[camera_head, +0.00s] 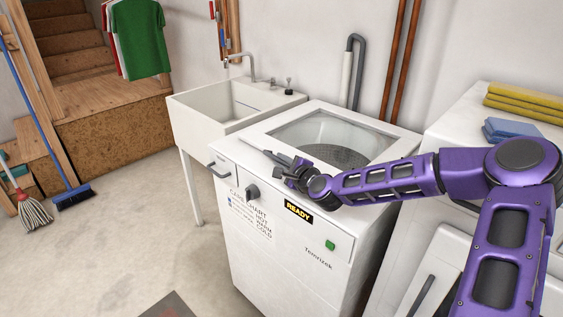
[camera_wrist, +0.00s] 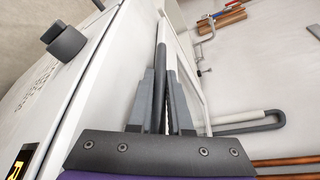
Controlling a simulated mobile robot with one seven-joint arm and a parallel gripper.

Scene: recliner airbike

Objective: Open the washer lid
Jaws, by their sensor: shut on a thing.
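The white washer (camera_head: 285,235) stands in the middle of the head view. Its lid (camera_head: 400,150) is a white frame around a clear window, with the perforated drum showing through. The lid looks down or nearly down; I cannot tell whether it is slightly raised. My gripper (camera_head: 284,164) is at the lid's front edge, above the control panel. In the wrist view, my gripper (camera_wrist: 164,85) has its two grey fingers on either side of a dark bar-like handle (camera_wrist: 160,72) along the lid edge, and is shut on it. The fingers hide part of the handle.
A white utility sink (camera_head: 215,110) stands left of the washer. Another white appliance (camera_head: 455,150) with folded yellow and blue towels (camera_head: 525,104) is at the right. A grey hose (camera_head: 357,65) and copper pipes (camera_head: 400,60) run behind. The floor at left is mostly clear.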

